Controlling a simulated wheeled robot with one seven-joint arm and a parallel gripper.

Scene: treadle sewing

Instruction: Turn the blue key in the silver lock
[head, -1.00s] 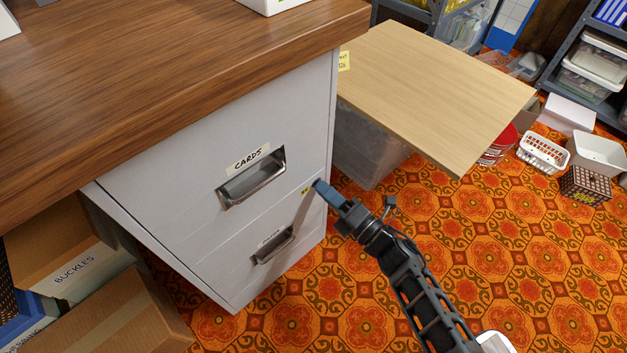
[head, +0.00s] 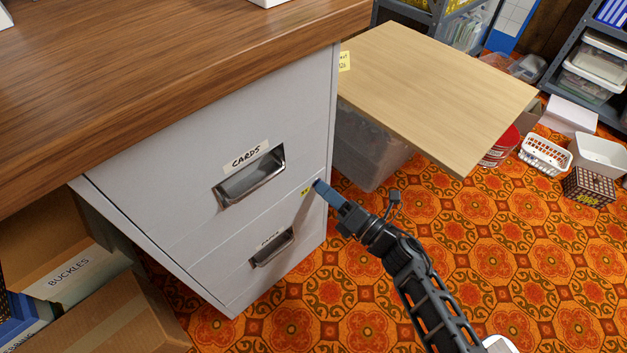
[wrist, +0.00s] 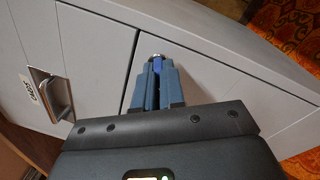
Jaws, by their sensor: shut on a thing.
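In the wrist view the blue key (wrist: 157,66) is between the two fingers of my gripper (wrist: 154,82), which is shut on it. The key's tip end meets the silver lock (wrist: 156,57) on the grey cabinet front; how deep it sits is hidden. In the head view my gripper (head: 322,190) reaches the right edge of the grey cabinet (head: 190,205), at the height between the two drawers. The key and lock are hidden there behind the fingers.
The upper drawer handle (head: 250,182) is under a "CARDS" label, with a lower drawer handle (head: 272,248) beneath. A wooden top (head: 150,90) overhangs the cabinet. A pale board (head: 440,95) juts out at right. Patterned floor (head: 520,270) is open at lower right.

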